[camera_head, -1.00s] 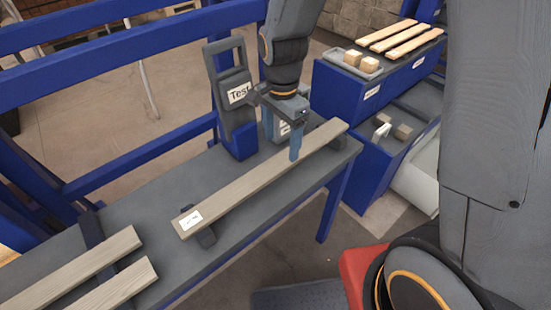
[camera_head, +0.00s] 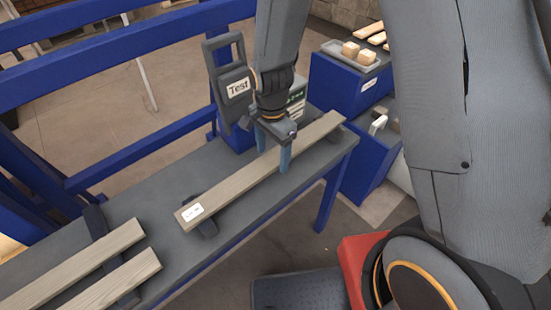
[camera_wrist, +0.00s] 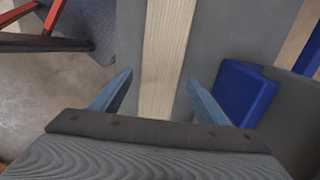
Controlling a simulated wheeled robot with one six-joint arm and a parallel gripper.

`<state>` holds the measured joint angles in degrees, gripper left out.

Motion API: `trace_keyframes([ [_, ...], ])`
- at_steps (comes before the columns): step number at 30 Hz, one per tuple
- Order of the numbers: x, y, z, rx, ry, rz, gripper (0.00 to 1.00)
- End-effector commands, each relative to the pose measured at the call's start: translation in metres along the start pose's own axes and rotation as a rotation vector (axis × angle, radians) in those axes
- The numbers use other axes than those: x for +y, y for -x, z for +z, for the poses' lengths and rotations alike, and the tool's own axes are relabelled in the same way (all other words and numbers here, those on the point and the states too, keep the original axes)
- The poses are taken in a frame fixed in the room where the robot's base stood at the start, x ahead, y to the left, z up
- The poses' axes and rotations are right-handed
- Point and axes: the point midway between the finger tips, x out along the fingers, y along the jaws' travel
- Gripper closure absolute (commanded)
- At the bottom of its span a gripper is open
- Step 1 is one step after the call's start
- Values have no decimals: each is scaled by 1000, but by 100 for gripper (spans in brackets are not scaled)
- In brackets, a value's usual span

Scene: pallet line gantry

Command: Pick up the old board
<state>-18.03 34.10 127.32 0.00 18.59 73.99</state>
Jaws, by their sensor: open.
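A long wooden board (camera_head: 235,188) with a white label at its near end lies across dark supports on the grey bench. I cannot read the label, so I cannot tell whether it is the old board. My gripper (camera_head: 273,155) is open over the board, right of its middle, with one blue finger on each side. In the wrist view the board (camera_wrist: 166,50) runs between the two fingers of my gripper (camera_wrist: 158,95), and neither finger visibly touches it. The part of the board under my gripper is hidden in the head view.
Two more boards (camera_head: 85,262) lie at the bench's near left end. A "Test" device (camera_head: 232,85) stands close behind my gripper. A blue cabinet (camera_head: 340,85) with a tray of wooden blocks (camera_head: 357,54) stands at the right. Blue rails run behind the bench (camera_head: 150,205).

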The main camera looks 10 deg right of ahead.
Motion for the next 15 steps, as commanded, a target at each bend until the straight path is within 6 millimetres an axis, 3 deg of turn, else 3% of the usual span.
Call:
trace_keyframes([
  [1,0,0,0,0,0,0,35],
  [9,0,0,0,0,-1,0,80],
  [11,0,0,-1,0,-1,-1,87],
  [15,0,1,-1,0,-1,-1,87],
])
